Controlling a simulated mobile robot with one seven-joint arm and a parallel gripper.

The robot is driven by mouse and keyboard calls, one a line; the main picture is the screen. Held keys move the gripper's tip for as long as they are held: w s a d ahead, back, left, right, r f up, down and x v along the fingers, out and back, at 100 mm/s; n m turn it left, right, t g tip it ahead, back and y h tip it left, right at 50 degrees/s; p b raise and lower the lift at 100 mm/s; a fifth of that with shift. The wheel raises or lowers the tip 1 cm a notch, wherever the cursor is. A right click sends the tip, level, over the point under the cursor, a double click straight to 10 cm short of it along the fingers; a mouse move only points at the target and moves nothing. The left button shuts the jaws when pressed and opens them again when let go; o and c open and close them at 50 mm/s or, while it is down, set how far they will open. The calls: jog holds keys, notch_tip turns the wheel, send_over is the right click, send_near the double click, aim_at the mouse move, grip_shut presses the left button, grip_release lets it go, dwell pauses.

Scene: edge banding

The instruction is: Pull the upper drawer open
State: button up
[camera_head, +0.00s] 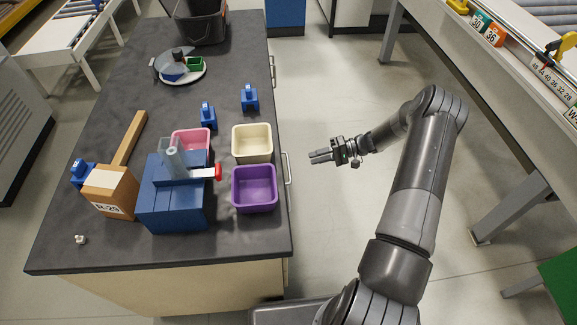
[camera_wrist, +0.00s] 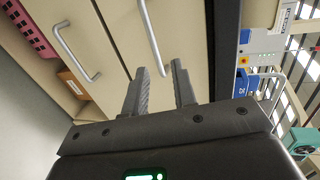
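The upper drawer (camera_wrist: 190,35) is a beige front just below the dark worktop edge in the sideways-turned wrist view, and it looks shut. Its silver bar handle (camera_wrist: 153,40) also shows at the bench's right side in the head view (camera_head: 287,168). My gripper (camera_head: 313,157) points left at the bench, a short gap to the right of the handle. In the wrist view my gripper (camera_wrist: 160,66) has its two fingers apart with nothing held. One end of the handle appears between the fingertips, beyond them.
A second handle (camera_wrist: 77,55) sits on the lower front. A purple bin (camera_head: 255,189) and a cream bin (camera_head: 252,143) stand near the worktop edge above the handle. A blue machine (camera_head: 172,205) stands left of them. The floor around my gripper is clear.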

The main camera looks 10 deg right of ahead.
aim_at(288, 165)
jog(key=shift+t, duration=0.3)
jog(key=x, duration=0.7)
jog(key=f+x, duration=0.1)
jog(key=x, duration=0.3)
jog(key=shift+d, duration=0.15)
grip_shut()
jog(key=shift+f, duration=0.1)
